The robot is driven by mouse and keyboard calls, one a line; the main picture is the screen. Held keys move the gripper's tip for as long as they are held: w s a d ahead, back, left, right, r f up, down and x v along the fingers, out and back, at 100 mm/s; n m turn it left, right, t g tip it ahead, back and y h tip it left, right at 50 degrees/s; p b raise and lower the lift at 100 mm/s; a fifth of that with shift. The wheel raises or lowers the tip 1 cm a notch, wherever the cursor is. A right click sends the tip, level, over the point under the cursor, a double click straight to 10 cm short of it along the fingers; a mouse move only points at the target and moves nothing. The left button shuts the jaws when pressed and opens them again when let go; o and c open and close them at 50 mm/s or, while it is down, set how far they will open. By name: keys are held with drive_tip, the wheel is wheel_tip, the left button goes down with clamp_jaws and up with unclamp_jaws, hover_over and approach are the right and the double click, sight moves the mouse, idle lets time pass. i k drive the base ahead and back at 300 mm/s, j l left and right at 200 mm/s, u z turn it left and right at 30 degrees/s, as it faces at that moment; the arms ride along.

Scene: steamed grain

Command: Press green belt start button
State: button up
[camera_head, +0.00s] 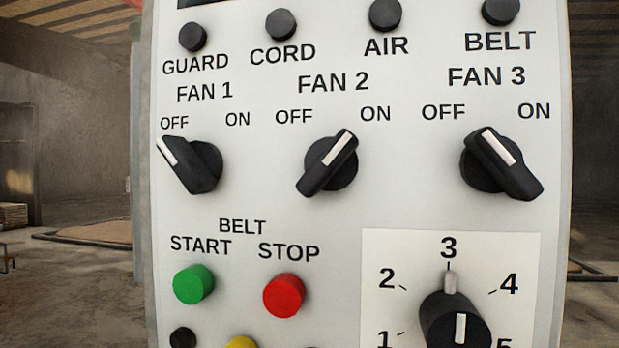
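The green belt start button (193,284) sits at the lower left of the grey control panel (330,215), under the label START. It stands out from the panel face, and nothing touches it. The red stop button (284,295) is just to its right under STOP. My gripper is not in view.
Three black fan knobs cross the panel: FAN 1 (191,165) points to OFF, FAN 2 (329,163) toward ON, FAN 3 (500,164) toward OFF. A numbered dial (455,320) is at lower right. A yellow button (241,343) is cut off below. Dark round lamps line the top.

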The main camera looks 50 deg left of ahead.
sight(192, 284)
drive_tip(key=u, duration=1.15)
